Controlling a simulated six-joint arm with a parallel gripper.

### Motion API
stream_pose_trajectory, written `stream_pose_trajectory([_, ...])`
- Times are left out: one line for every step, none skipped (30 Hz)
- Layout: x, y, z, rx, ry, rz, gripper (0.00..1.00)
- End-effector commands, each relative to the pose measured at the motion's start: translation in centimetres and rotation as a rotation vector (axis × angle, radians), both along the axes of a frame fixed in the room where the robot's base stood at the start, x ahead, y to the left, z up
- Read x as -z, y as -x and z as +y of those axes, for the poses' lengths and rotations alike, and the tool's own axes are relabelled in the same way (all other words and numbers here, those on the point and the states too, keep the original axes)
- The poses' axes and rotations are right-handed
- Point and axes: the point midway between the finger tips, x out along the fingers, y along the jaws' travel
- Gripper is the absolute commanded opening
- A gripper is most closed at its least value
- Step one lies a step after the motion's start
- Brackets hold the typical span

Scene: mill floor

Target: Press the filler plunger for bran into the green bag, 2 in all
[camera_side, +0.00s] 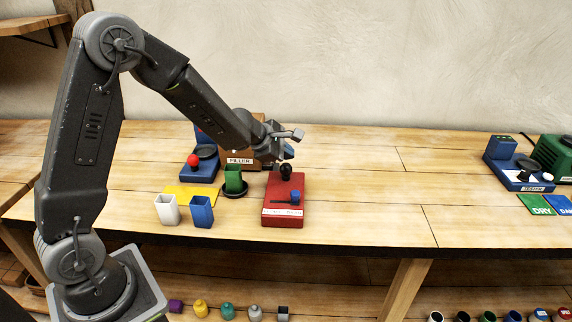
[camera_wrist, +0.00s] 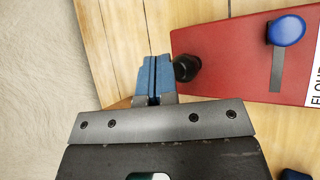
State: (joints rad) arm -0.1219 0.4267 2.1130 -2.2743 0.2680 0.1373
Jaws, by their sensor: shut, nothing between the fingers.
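The green bag (camera_side: 233,178) stands upright on a round black plate (camera_side: 235,192) in front of the box labelled FILLER (camera_side: 240,160). A red control box (camera_side: 283,215) sits to its right. It carries a black plunger knob (camera_side: 286,172) at its back end and a blue slider knob (camera_side: 295,196) at the right end of a slot. My gripper (camera_side: 288,151) is shut and empty, its blue fingertips just above the plunger knob. In the wrist view the fingertips (camera_wrist: 153,75) appear beside the black knob (camera_wrist: 186,68); I cannot tell whether they touch. The filler is partly hidden by my arm.
A white bag (camera_side: 167,210) and a blue bag (camera_side: 202,212) stand by a yellow mat (camera_side: 185,192). A blue device with a red knob (camera_side: 193,160) is behind them. A blue tester (camera_side: 520,175) stands far right.

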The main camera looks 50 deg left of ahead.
Motion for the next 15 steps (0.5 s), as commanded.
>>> stream_pose_trajectory([0.0,0.0,0.0,0.0,0.0,0.0,0.0])
stream_pose_trajectory([0.0,0.0,0.0,-0.001,0.0,-0.001,0.0])
stream_pose_trajectory([-0.1,0.0,0.0,0.0,0.0,-0.001,0.0])
stream_pose_trajectory([-0.2,0.0,0.0,0.0,0.0,-0.001,0.0])
stream_pose_trajectory([-0.4,0.0,0.0,0.0,0.0,-0.003,0.0])
stream_pose_trajectory([-0.6,-0.1,0.0,0.001,0.0,-0.003,0.0])
stream_pose_trajectory([-0.9,-0.1,0.0,0.001,0.001,-0.003,0.0])
stream_pose_trajectory([-1.2,-0.1,0.1,0.001,0.001,-0.003,0.0])
stream_pose_trajectory([-1.6,-0.1,0.1,0.0,0.001,-0.004,0.0])
stream_pose_trajectory([-1.9,-0.1,0.1,0.0,-0.001,-0.004,0.0])
stream_pose_trajectory([-2.2,0.0,0.1,0.0,-0.001,-0.004,0.0])
stream_pose_trajectory([-2.5,0.0,0.1,0.0,-0.001,-0.003,0.0])
stream_pose_trajectory([-2.8,0.0,0.1,-0.001,-0.002,-0.002,0.0])
stream_pose_trajectory([-3.2,-0.1,0.1,0.001,-0.001,-0.004,0.0])
stream_pose_trajectory([-3.6,-0.1,0.1,0.001,0.0,-0.004,0.0])
